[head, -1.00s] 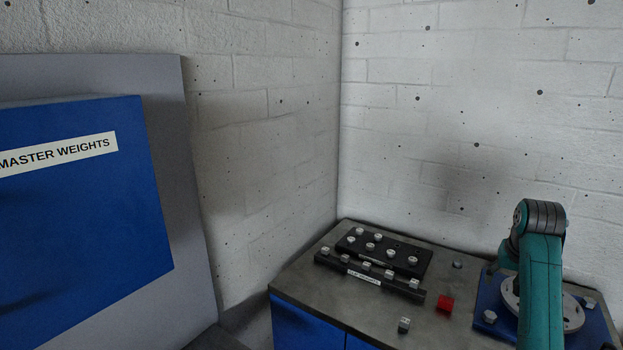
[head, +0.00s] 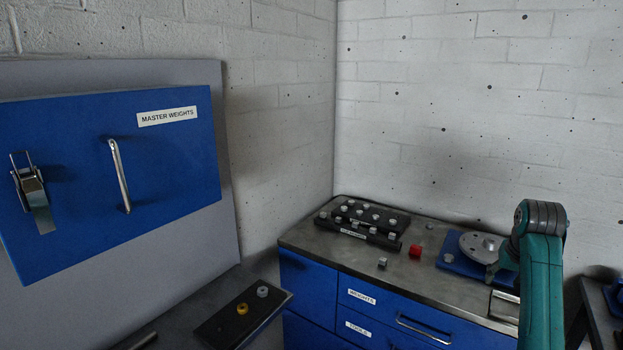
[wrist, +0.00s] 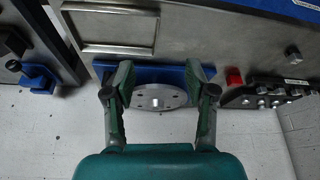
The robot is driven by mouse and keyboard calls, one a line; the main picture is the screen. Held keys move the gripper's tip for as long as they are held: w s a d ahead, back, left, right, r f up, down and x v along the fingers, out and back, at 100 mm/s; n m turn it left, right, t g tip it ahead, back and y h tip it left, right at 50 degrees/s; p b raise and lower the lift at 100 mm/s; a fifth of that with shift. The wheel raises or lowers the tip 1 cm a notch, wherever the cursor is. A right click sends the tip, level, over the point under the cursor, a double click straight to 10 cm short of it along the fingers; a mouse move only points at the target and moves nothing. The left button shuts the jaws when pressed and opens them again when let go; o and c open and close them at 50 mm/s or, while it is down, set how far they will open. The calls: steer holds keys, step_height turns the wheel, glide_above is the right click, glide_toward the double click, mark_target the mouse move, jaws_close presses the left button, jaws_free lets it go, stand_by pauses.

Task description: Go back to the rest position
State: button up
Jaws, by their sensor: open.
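My gripper (wrist: 160,73) is open and empty in the wrist view, its two green fingers spread apart. Beyond the fingers is a grey rotor disc (wrist: 158,97) on a blue base plate (wrist: 150,73). It cannot be told from this view how far the fingers are from the disc. In the head view the rotor disc (head: 478,244) sits on the workbench, partly behind my teal arm. My fingers are mostly hidden there.
The workbench (head: 340,242) carries a black weight rack (head: 362,218), a red block (head: 416,251) and a small metal weight (head: 382,262). A blue master weights cabinet (head: 80,170) hangs at left, above a dark tray (head: 225,325). Another table (head: 600,310) stands at right.

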steer(key=s+a+f+n+t, duration=0.1)
steer(key=s+a+f, duration=0.25)
steer(key=f, duration=0.75)
steer(key=s+a+f+t, duration=0.1)
steer(key=s+a+f, duration=0.3)
steer(key=f, duration=0.7)
steer(key=s+a+f+n+t, duration=0.1)
steer(key=s+a+f+t, duration=0.2)
steer(key=s+a+f, duration=0.85)
steer(key=s+a+r+n+t, duration=0.1)
steer(key=s+a+t, duration=0.15)
steer(key=s, duration=0.95)
steer(key=s+a+r+n+t, duration=0.1)
steer(key=s+a, duration=0.3)
steer(key=s, duration=0.7)
steer(key=s+a+r+t+y, duration=0.1)
steer(key=s+a+r+t, duration=0.1)
steer(key=s+r, duration=1.3)
steer(key=shift+s+a+r+n+y, duration=0.3)
steer(key=shift+s+a+n+y, duration=0.1)
steer(key=shift+s, duration=0.55)
